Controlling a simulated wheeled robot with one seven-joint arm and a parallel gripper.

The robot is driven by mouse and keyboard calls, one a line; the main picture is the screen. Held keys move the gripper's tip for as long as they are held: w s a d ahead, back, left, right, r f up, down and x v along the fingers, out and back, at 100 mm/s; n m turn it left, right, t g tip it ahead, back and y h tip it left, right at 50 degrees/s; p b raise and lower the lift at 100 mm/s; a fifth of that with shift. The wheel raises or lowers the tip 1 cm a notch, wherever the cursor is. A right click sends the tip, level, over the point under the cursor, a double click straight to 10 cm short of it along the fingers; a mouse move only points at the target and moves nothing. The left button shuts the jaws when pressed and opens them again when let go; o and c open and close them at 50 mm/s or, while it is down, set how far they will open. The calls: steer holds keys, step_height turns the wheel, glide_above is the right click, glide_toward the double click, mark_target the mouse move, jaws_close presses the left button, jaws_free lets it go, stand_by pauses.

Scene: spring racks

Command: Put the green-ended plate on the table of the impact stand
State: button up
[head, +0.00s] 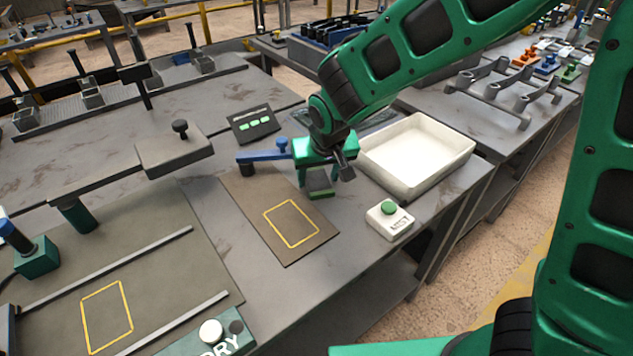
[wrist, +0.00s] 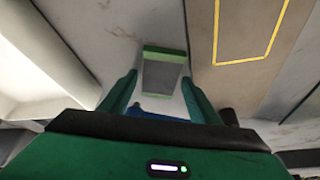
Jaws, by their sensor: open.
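The green-ended plate (head: 319,182) is a small grey piece with a green end, seen below my gripper (head: 323,172) in the head view. The fingers are apart. I cannot tell whether they touch the plate. Which fixture is the impact stand is not labelled. A brown board with a yellow rectangle (head: 270,228) lies just left of the plate, and a larger flat bed with a yellow rectangle (head: 60,290) is at lower left.
A white tray (head: 463,158) and a MIST button box (head: 390,222) stand right of my gripper. A blue arm (head: 264,156) and a dark display panel (head: 252,124) are close on its left. A beam with a knobbed block (head: 174,152) overhangs the larger bed.

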mark_target(321, 189)
steer(key=shift+w+f, duration=0.1)
steer(key=shift+f, duration=0.1)
jaws_close()
steer(key=shift+r, duration=0.1)
steer(key=shift+r, duration=0.1)
steer(key=shift+r, duration=0.55)
steer(key=s, duration=0.3)
steer(key=shift+s+d, duration=0.35)
step_height(321, 189, up, 14)
steer(key=shift+f, duration=0.15)
